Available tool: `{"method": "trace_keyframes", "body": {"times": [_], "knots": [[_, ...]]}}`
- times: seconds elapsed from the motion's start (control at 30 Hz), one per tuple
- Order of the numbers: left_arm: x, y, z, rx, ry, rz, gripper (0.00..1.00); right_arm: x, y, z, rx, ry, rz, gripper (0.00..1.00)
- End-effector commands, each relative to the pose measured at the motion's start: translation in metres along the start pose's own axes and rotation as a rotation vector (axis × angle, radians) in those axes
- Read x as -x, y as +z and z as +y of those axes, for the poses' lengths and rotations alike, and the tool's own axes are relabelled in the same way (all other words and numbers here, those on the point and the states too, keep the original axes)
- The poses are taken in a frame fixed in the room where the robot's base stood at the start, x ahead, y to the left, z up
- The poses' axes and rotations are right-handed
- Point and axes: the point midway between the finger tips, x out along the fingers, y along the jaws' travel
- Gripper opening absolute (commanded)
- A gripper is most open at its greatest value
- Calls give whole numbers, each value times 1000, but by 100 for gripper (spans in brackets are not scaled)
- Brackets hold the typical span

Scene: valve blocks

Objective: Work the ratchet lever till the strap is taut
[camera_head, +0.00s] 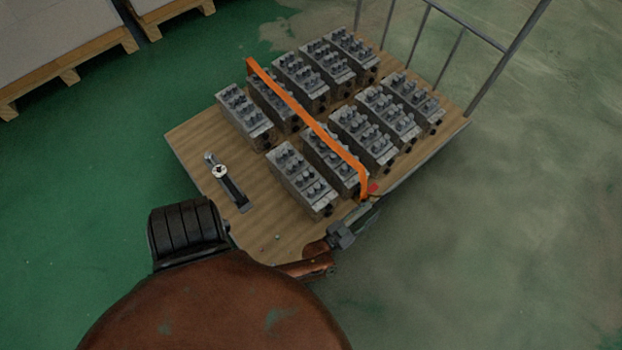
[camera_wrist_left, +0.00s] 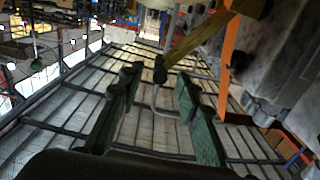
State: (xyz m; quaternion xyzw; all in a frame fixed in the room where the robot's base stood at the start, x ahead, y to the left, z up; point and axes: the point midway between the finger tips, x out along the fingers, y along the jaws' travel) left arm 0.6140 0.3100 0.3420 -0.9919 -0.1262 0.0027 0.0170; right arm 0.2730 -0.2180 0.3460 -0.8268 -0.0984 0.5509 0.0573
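The orange strap (camera_head: 315,128) runs over the two rows of valve blocks (camera_head: 365,138) and down the near side of the cart. It also shows as an orange band in the left wrist view (camera_wrist_left: 228,60). A small red part (camera_head: 373,188) sits by the strap's lower end; the ratchet is too small to make out there. In the left wrist view, a yellowish lever with a dark tip (camera_wrist_left: 190,42) slants down from the upper right. My left gripper (camera_head: 368,210) is beside the cart's edge, just below the strap's end. Its green fingers (camera_wrist_left: 157,80) are apart, with the lever's tip between or just beyond them.
The blocks stand on a wooden cart deck (camera_head: 190,135) with a metal rail (camera_head: 465,22) at the far end. A black-handled tool with a pale disc (camera_head: 228,183) lies on the bare deck at left. Pallets (camera_head: 60,50) stand at upper left. The floor at right is clear.

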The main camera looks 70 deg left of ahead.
Motion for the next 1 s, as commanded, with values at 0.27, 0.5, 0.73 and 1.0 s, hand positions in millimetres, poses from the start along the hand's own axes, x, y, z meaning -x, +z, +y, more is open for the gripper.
{"method": "trace_keyframes", "body": {"times": [0.27,0.5,0.73,1.0], "knots": [[37,8,10,-3,118,-115,32,18,-15,-4,6,0,25,40],[72,29,17,-18,253,-306,32,31,-25,-7,9,1,42,40],[112,47,14,-39,334,-483,32,42,-33,-9,12,1,54,40],[159,63,2,-67,385,-673,32,52,-41,-12,15,1,67,40]]}}
